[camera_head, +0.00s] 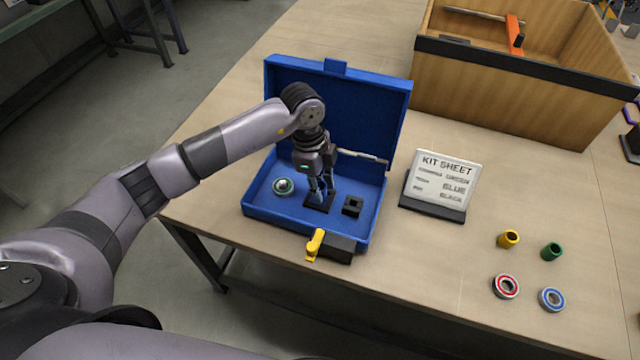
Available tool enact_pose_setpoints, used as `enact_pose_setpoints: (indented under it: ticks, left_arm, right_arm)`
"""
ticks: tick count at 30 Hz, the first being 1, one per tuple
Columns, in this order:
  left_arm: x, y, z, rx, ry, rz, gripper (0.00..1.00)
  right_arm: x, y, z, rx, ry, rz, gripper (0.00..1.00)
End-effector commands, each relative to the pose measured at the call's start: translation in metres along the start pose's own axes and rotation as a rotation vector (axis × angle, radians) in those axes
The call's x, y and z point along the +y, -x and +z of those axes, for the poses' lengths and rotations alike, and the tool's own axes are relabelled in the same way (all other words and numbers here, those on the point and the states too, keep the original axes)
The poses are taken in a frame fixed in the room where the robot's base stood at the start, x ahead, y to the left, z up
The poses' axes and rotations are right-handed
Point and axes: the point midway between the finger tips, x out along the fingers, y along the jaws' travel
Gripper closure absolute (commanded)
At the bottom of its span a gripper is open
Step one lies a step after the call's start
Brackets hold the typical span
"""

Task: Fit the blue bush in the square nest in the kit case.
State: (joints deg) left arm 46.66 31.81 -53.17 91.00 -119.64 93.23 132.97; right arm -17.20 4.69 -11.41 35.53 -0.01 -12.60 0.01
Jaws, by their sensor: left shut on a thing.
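The open blue kit case (257,212) stands on the bench with its lid up at the back. My left gripper (320,193) points down inside it, shut on the blue bush, which is mostly hidden between the fingers. The fingertips are low over a dark square nest (318,207) on the case floor; I cannot tell whether the bush is inside the nest or just above it. To the right is a black block-like nest (352,207) with an opening. To the left sits a green-ringed bearing (284,187). My right gripper is not in view.
A kit sheet stand (440,182) is right of the case. A yellow bush (508,239), green bush (551,252), red bearing (506,286) and blue bearing (551,299) lie front right. A wooden box (500,88) is behind. A yellow lever (315,246) juts from the case front.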

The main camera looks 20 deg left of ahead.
Motion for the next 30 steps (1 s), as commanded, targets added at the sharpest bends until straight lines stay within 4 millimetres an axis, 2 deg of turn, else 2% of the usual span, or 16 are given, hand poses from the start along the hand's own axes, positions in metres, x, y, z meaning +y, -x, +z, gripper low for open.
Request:
enact_pose_setpoints:
  ticks: [14,30]
  left_arm:
    - [0.000,-0.001,0.000,0.000,0.000,0.000,0.87]
    - [0.000,-0.016,0.002,0.000,0.000,0.000,0.87]
  right_arm:
    - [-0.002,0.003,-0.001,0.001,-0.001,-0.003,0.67]
    - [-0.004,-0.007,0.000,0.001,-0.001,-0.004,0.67]
